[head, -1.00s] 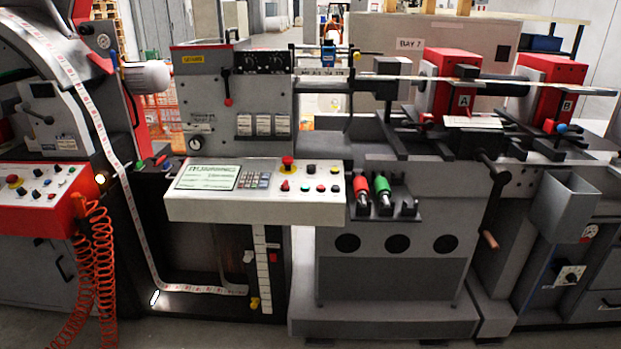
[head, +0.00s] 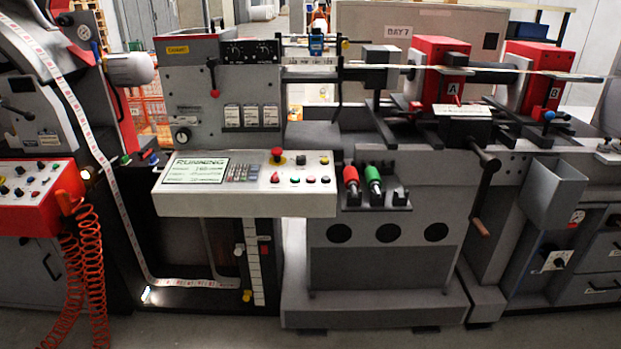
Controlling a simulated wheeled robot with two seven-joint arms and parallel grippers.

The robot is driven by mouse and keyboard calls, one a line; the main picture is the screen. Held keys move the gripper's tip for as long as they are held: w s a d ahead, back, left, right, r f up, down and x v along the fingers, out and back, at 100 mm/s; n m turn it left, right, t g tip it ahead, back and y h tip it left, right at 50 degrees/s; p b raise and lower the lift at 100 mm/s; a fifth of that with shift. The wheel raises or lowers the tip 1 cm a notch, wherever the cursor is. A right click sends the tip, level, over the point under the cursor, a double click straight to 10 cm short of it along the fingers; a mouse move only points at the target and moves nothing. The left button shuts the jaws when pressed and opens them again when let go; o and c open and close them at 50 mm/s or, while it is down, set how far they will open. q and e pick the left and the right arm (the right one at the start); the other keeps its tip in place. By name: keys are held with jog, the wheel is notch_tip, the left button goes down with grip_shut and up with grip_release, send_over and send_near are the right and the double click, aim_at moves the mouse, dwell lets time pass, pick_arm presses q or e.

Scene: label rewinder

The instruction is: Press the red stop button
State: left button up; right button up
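A red mushroom button (head: 277,154) on a yellow base stands at the upper middle of the pale control panel (head: 240,207). Several smaller buttons, including red and green ones, sit to its right and below it. A screen (head: 195,170) on the panel's left reads "RUNNING", with a keypad (head: 242,173) between it and the buttons. Nothing covers the red mushroom button. Neither of my grippers shows in the view.
A red control box (head: 38,215) with knobs and coiled orange hoses (head: 92,270) is at the left. Red and green handled tools (head: 351,177) hang right of the panel. A crank (head: 483,190) and a grey bin (head: 552,193) stick out farther right. Bare floor lies in front.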

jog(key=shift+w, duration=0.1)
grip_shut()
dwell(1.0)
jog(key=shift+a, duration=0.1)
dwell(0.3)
